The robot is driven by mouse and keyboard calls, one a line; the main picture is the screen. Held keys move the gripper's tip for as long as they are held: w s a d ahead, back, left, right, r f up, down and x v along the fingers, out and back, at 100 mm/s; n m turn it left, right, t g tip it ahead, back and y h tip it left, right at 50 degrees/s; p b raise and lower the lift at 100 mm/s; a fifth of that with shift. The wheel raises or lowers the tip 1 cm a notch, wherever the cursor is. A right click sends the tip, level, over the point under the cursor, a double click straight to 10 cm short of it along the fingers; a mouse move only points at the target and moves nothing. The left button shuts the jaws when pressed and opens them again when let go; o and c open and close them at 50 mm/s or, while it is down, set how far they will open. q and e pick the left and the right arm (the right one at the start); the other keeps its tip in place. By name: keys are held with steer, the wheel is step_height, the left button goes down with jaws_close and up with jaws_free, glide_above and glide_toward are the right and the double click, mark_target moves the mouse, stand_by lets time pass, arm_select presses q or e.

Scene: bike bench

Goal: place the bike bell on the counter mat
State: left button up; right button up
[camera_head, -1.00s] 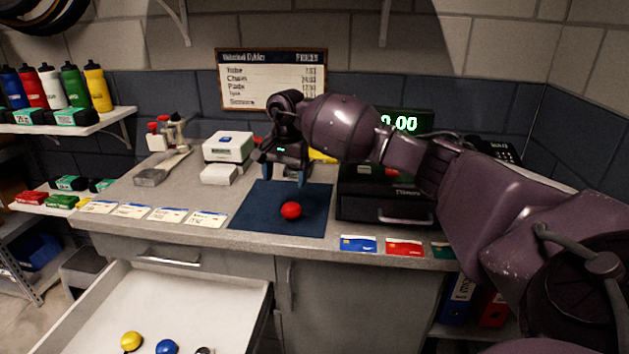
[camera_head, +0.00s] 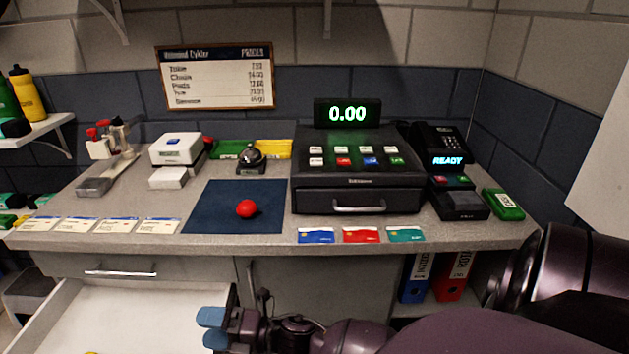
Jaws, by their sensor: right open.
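The red bike bell (camera_head: 246,209), a small round dome, rests on the dark blue counter mat (camera_head: 210,200), right of its middle and towards the front edge. Nothing touches it. My right gripper (camera_head: 213,328) is low in the picture, in front of the counter and over the right side of the open drawer (camera_head: 120,318). Its blue fingertips are apart with nothing between them. It is well clear of the bell and mat. My left gripper is not in view.
A cash register (camera_head: 358,180) stands right of the mat, with cards (camera_head: 361,235) in front. A silver desk bell (camera_head: 250,158) stands behind the mat. A card terminal (camera_head: 458,203) is at the right. A yellow thing barely shows at the drawer's bottom edge.

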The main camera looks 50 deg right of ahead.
steer(key=s+d+f+m+g+h, duration=0.1)
steer(key=s+d+f+m+h, duration=0.1)
steer(key=s+f+m+h, duration=0.2)
steer(key=s+d+f+m+g+h, duration=0.1)
steer(key=s+d+f+m+h, duration=0.2)
steer(key=s+m, duration=0.5)
steer(key=s+d+f+m+g+h, duration=0.2)
steer(key=s+f+m+h, duration=0.2)
steer(key=m, duration=0.9)
steer(key=s+f, duration=0.1)
steer(key=s, duration=0.2)
steer(key=shift+d+f+m+h, duration=0.3)
steer(key=shift+d+f+h, duration=0.05)
steer(key=shift+f+h, duration=0.05)
